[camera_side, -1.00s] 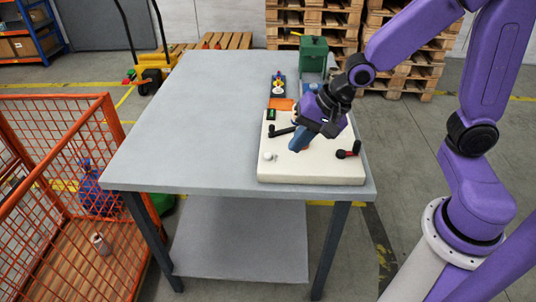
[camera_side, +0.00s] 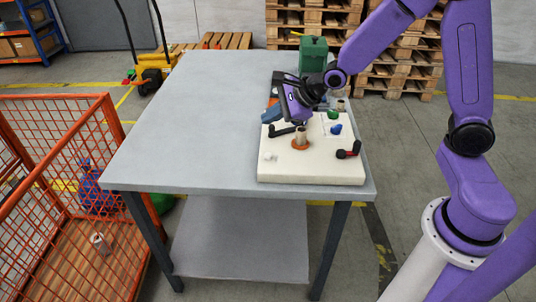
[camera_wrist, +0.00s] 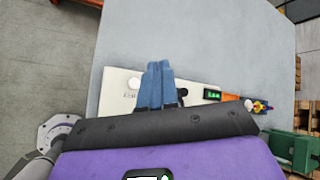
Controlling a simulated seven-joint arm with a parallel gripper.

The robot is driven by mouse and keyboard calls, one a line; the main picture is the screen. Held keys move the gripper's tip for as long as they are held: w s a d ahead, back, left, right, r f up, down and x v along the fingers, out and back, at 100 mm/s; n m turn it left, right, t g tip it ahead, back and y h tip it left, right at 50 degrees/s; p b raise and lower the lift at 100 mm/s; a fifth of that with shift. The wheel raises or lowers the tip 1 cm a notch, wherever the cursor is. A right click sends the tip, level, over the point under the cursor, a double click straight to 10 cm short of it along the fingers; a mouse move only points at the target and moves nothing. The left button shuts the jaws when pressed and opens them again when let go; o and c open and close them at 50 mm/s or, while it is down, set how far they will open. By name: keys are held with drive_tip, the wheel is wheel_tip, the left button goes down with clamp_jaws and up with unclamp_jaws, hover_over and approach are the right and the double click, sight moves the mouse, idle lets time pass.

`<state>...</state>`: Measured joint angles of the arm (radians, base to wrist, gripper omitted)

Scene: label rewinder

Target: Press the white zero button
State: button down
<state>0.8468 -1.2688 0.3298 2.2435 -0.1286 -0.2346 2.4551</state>
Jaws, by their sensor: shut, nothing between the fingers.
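A small white button (camera_side: 270,156) sits at the near left corner of the cream panel (camera_side: 320,172) in the side view. It also shows in the wrist view as a round white cap (camera_wrist: 134,83), left of my fingers. I cannot read its marking. My gripper (camera_side: 268,116) is shut and empty, with its blue fingers above the panel's far left edge. It is apart from the button, farther back. In the wrist view my gripper (camera_wrist: 160,66) has both fingertips together, hiding part of the panel.
The panel carries a black lever (camera_side: 282,132), an orange ring with a spool (camera_side: 300,142), a red-black lever (camera_side: 348,150), and blue (camera_side: 336,129) and green (camera_side: 333,114) knobs. A lit green display (camera_wrist: 212,95) lies right of my fingers. The table's left side (camera_side: 190,120) is clear.

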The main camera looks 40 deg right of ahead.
sight(271, 156)
drive_tip(key=shift+f, duration=4.4)
drive_tip(key=shift+f, duration=0.15)
drive_tip(key=shift+f, duration=0.3)
drive_tip(key=shift+f, duration=0.6)
drive_tip(key=shift+r, duration=1.05)
drive_tip(key=shift+r, duration=2.5)
